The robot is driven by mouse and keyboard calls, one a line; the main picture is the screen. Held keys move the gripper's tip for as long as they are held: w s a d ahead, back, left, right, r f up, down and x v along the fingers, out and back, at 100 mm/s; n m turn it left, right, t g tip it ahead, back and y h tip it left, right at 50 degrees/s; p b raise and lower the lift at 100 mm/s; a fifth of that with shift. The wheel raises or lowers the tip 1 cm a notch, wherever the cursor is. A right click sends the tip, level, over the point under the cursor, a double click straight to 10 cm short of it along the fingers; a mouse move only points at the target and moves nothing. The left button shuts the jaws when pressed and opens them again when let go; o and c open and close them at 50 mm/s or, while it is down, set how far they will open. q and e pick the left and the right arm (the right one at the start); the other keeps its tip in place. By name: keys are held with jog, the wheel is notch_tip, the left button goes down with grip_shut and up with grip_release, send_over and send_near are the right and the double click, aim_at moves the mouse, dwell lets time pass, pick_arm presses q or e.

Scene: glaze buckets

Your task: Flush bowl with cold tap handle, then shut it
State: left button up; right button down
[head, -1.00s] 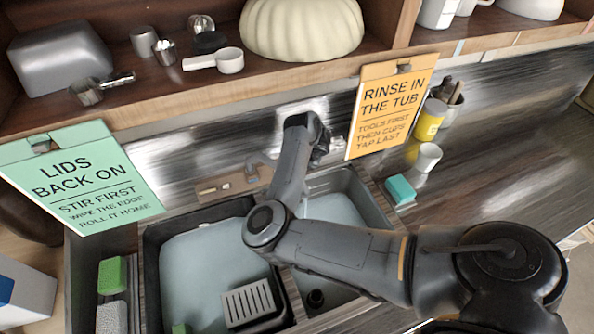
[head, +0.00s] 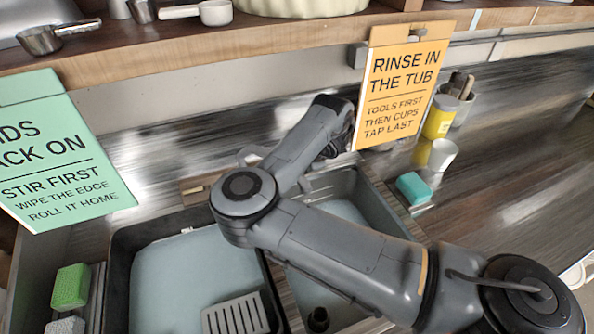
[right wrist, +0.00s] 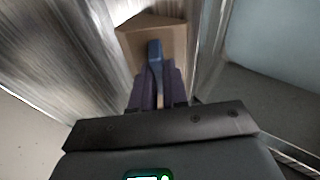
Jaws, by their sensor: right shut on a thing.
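In the right wrist view my right gripper (right wrist: 158,90) is shut on a slim blue-grey handle (right wrist: 155,52), which stands in front of a tan block (right wrist: 165,38). I take this as the cold tap handle. In the head view my right arm crosses the sink, and the gripper's fingers and the handle are hidden. Part of the tap (head: 250,154) and its brown base (head: 193,190) show left of my forearm. The right sink bowl (head: 375,205) shows partly behind my arm, with a dark round drain (head: 318,319). No running water is clearly visible. My left gripper is out of view.
A dark tub (head: 125,245) with pale liquid and a grey slotted rack (head: 236,316) fills the left sink. A green sponge (head: 70,286) lies at left, and a teal sponge (head: 413,187), white cup (head: 442,154) and yellow container (head: 438,117) stand right. Hanging signs and a shelf border the back.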

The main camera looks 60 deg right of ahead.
jog(key=shift+s+f+m+b, duration=0.1)
jog(key=shift+f+m+b, duration=0.3)
jog(key=shift+f+b, duration=0.1)
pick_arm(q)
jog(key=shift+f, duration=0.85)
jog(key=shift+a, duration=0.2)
pick_arm(e)
jog(key=c, duration=1.1)
grip_release()
jog(key=shift+s+a, duration=0.1)
jog(key=shift+c, duration=0.2)
jog(key=shift+w+d+r, duration=0.2)
jog(key=shift+w+r, duration=0.05)
jog(key=shift+r, duration=0.15)
jog(key=shift+s+a+r+p, duration=0.1)
jog(key=shift+s+r+p, duration=0.3)
jog(key=shift+r+p, duration=0.3)
pick_arm(q)
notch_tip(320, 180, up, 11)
jog(key=p, duration=0.9)
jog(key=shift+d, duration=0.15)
pick_arm(e)
jog(key=s+a, duration=0.3)
jog(key=s, duration=0.8)
jog(key=shift+s+a+f, duration=0.15)
jog(key=shift+s+f, duration=0.1)
jog(key=shift+f, duration=0.05)
